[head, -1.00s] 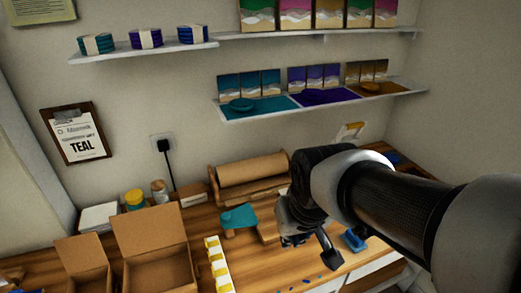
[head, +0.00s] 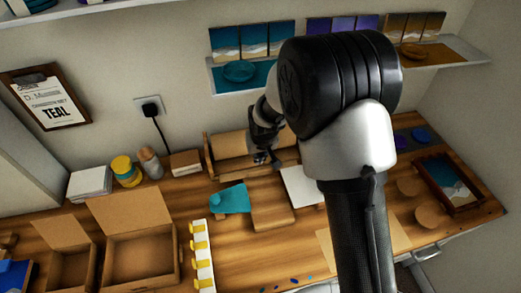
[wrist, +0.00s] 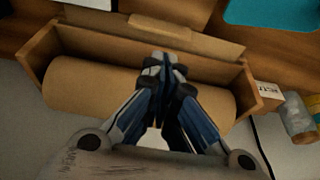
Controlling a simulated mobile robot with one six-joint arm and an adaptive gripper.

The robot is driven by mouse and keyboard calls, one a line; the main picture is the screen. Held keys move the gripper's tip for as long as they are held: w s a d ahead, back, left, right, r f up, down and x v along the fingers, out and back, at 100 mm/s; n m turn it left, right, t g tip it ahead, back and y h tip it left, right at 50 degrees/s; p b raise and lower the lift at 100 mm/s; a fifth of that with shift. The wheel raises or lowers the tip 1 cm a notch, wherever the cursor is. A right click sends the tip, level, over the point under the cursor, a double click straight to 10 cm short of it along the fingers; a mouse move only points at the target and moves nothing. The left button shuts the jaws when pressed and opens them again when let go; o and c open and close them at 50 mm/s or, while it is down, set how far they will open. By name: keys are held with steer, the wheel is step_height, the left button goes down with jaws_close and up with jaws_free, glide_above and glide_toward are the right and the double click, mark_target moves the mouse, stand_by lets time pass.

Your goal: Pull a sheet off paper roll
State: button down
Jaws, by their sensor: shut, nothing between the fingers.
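The brown paper roll (wrist: 90,85) lies in a wooden holder (wrist: 253,85) against the back wall. In the head view the roll (head: 230,144) is partly hidden behind my gripper (head: 262,158). In the wrist view my gripper (wrist: 160,58) is shut and empty, its fingertips together over the middle of the roll near the holder's long edge. I cannot tell whether the fingertips touch the paper. A brown strip with a small tan piece (wrist: 160,27) lies beyond the fingertips in the wrist view.
A teal piece (head: 230,199) and a white sheet (head: 300,187) lie in front of the holder. Open cardboard boxes (head: 145,250) stand left. Jars (head: 125,170) and a small box (head: 186,163) are left of the holder. A shelf (head: 445,52) hangs above.

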steer(key=b+x, duration=0.1)
steer(key=x, duration=0.5)
steer(key=shift+w+f+b, duration=0.25)
steer(key=shift+f+b, duration=0.05)
steer(key=shift+s, duration=0.15)
